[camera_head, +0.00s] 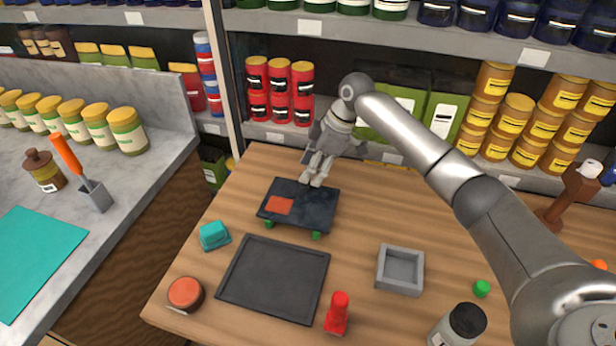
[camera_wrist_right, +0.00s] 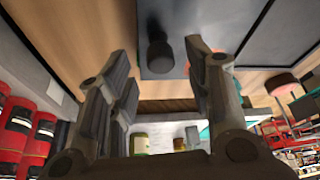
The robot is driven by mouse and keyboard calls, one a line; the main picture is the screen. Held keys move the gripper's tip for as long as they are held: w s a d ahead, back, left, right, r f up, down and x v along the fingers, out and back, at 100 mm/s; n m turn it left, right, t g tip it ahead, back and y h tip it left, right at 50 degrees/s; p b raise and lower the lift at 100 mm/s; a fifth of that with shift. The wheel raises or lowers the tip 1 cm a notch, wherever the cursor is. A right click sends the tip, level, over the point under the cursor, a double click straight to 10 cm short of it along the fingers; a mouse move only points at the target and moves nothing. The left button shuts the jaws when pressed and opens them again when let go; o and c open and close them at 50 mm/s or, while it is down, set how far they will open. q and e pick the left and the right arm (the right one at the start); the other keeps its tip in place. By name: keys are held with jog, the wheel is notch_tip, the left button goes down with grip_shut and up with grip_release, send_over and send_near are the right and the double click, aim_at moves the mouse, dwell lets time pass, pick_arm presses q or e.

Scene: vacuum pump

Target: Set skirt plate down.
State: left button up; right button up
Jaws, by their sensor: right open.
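A dark flat plate (camera_head: 318,207) with an orange-red square on top and green feet under it sits on the wooden table; I take it to be the skirt plate, but cannot be sure. My right gripper (camera_head: 318,172) is at its far edge, fingers pointing down; whether it touches the plate is unclear. In the right wrist view the right gripper (camera_wrist_right: 165,85) is open, fingers apart. A dark round knob (camera_wrist_right: 158,52) on a grey surface shows beyond and between the fingers, apart from them. My left gripper is not in view.
A dark shallow tray (camera_head: 274,280) lies in front of the plate. Around it are a teal block (camera_head: 214,235), an orange-lidded round piece (camera_head: 185,293), a red piece (camera_head: 338,312) and a grey square box (camera_head: 400,270). Shelves with red cans (camera_head: 280,90) stand behind the table.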

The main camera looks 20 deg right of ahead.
jog(key=b+v, duration=0.1)
jog(key=v, duration=0.7)
jog(key=shift+r, duration=0.25)
jog(key=shift+d, duration=0.1)
